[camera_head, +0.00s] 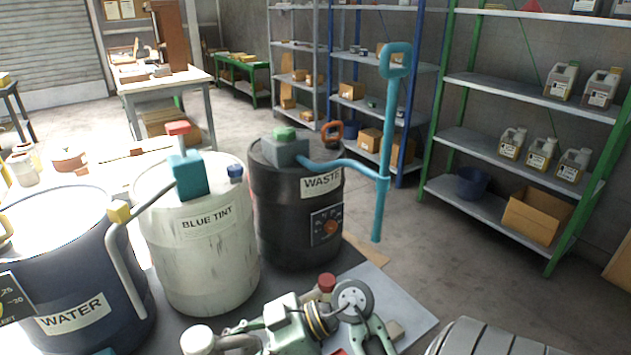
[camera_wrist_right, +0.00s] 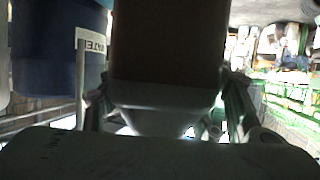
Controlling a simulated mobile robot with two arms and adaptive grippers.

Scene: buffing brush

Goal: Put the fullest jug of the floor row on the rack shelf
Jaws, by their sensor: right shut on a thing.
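Several pale jugs with labels stand on the green-posted rack (camera_head: 437,110); one jug (camera_head: 541,152) is in the middle of the lower row. In the right wrist view, my right gripper (camera_wrist_right: 165,115) is shut on a jug (camera_wrist_right: 165,85), seen very close. Its broad part at the top of this view is dark brown and its narrowing part is pale. The jug's full outline and level are hidden. In the head view, a green gripper (camera_head: 370,338) at the bottom, on the arm from the left, looks like my left one; its fingertips are cut off.
Blue WATER (camera_head: 75,275), white BLUE TINT (camera_head: 200,250) and black WASTE (camera_head: 290,215) drums stand left of the open floor. A blue hand pump (camera_head: 384,150) rises beside the black drum. A cardboard box (camera_head: 537,215) and blue bucket (camera_head: 472,183) sit on the rack's bottom shelf.

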